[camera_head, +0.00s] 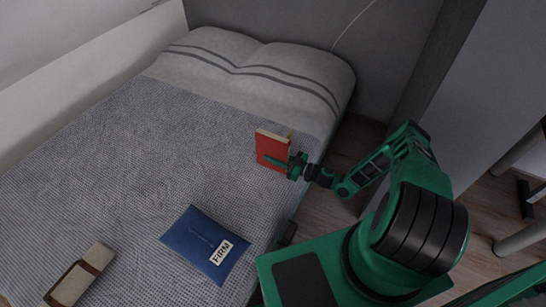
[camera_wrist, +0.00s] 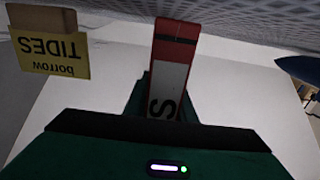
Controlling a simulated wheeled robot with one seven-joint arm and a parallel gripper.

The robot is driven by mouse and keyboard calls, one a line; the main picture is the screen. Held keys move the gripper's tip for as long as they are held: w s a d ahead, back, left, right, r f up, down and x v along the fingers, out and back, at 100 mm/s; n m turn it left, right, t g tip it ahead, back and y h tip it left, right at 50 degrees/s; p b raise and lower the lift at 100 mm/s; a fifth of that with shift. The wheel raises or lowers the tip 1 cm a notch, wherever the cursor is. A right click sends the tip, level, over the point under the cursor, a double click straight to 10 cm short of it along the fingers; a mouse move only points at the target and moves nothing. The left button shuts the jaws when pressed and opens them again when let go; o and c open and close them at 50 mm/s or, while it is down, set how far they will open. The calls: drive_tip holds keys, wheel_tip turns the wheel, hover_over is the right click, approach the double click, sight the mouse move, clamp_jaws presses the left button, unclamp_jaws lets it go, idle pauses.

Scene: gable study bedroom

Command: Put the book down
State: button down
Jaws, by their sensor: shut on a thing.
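The red book (camera_head: 270,152) is held upright over the right side of the bed in the head view. My gripper (camera_head: 291,164) is shut on it from the right. In the wrist view, the book (camera_wrist: 176,52) stands out between my fingers, showing a red cover edge and a white panel with a black "S". I cannot tell whether its lower edge touches the bed. A yellow card reading "borrow TIDES" (camera_wrist: 56,56) shows upside down to the left of the book in the wrist view, with a tan block against it.
The bed (camera_head: 130,150) has a grey checked cover, mostly clear around the book. A blue cushion labelled "FIRM" (camera_head: 197,235) lies nearer, and a tan and brown object (camera_head: 82,275) lies at lower left. Pale pillows (camera_head: 290,75) are at the head; wooden floor (camera_head: 352,140) lies right.

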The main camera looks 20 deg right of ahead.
sight(288, 162)
drive_tip(key=c, duration=1.5)
unclamp_jaws()
drive_tip(key=shift+f, duration=0.1)
drive_tip(key=shift+d, duration=0.1)
drive_tip(key=v, duration=1.2)
drive_tip(key=shift+r, duration=0.2)
